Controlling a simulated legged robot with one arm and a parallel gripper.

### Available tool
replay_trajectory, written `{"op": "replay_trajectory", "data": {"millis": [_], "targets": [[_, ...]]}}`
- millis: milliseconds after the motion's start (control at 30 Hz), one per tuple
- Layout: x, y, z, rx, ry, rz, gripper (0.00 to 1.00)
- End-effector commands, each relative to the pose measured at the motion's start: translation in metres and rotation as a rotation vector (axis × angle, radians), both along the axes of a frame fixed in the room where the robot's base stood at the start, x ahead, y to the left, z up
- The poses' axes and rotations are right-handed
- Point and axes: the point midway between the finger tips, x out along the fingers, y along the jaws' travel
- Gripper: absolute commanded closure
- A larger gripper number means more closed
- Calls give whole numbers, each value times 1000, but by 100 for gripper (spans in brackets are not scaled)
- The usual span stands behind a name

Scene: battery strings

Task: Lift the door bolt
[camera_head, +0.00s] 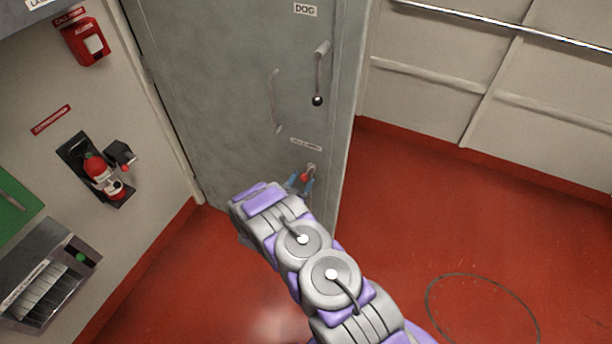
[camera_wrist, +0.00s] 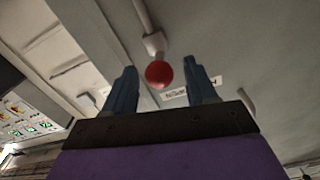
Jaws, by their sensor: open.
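The grey door (camera_head: 225,90) stands in the middle of the head view. The door bolt (camera_head: 305,176) sits low near its right edge, with a red ball knob on its end. The bolt's red knob (camera_wrist: 159,74) also shows in the wrist view, hanging from a grey rod. My gripper (camera_head: 300,183) is open at the bolt, with its blue fingers on either side of the knob. In the wrist view my gripper (camera_wrist: 163,80) has the knob between its fingertips, with gaps on both sides. Whether the knob lies fully within finger depth is unclear.
A lever with a dark ball (camera_head: 318,100) hangs below the DOG label, and a long handle (camera_head: 275,100) is to its left. A fire extinguisher (camera_head: 102,175) and a red alarm box (camera_head: 87,42) are on the left wall. The red floor (camera_head: 440,220) at right is clear.

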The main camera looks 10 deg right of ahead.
Motion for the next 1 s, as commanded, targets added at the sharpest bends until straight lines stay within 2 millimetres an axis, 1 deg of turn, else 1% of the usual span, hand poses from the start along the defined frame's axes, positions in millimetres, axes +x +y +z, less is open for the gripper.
{"op": "replay_trajectory", "data": {"millis": [33, 100, 300, 667, 1000], "targets": [[7, -7, -1, -1, -1, -3, 43], [15, -13, -1, -1, -1, -3, 43], [29, -22, 0, -2, 1, -1, 43], [32, -24, 0, -3, 2, 1, 44], [32, -23, 0, -3, 2, 1, 77]]}}
